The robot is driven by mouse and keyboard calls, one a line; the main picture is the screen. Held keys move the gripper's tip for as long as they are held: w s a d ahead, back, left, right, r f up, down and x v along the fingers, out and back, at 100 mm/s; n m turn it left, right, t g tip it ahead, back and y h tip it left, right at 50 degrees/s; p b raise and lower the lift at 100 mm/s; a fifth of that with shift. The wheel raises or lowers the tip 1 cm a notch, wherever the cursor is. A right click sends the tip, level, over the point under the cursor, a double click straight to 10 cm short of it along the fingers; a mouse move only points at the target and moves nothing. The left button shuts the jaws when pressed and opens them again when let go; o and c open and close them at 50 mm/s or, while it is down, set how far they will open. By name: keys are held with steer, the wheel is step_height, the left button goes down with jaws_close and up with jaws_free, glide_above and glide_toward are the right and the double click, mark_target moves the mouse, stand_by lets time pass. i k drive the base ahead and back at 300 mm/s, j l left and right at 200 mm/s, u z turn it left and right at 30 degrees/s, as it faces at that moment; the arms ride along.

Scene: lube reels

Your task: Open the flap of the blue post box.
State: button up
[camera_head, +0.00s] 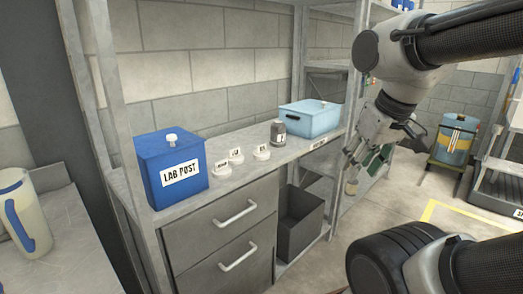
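The blue post box (172,168) stands on the left end of the grey worktop, with a white label reading LAB POST on its front. A white knob (171,139) sits on its top face. The top looks closed, and I see no gap at its edges. My gripper (360,172) hangs at the right, beyond the right end of the worktop and well apart from the box. Its fingers are small and partly merge with the background, so their opening is unclear. I see nothing held in it.
Small white labelled pieces (236,156), a dark labelled jar (278,132) and a light blue bin (312,118) stand right of the box. A grey shelf post (119,105) rises at the box's left. Drawers (227,224) are below. Floor at right has free room.

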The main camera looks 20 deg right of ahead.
mark_target(152, 145)
steer(key=i+l+u, duration=0.2)
steer(key=i+u, duration=0.25)
steer(key=i+l+u, duration=0.15)
steer(key=l+u, duration=0.15)
steer(key=u, duration=0.15)
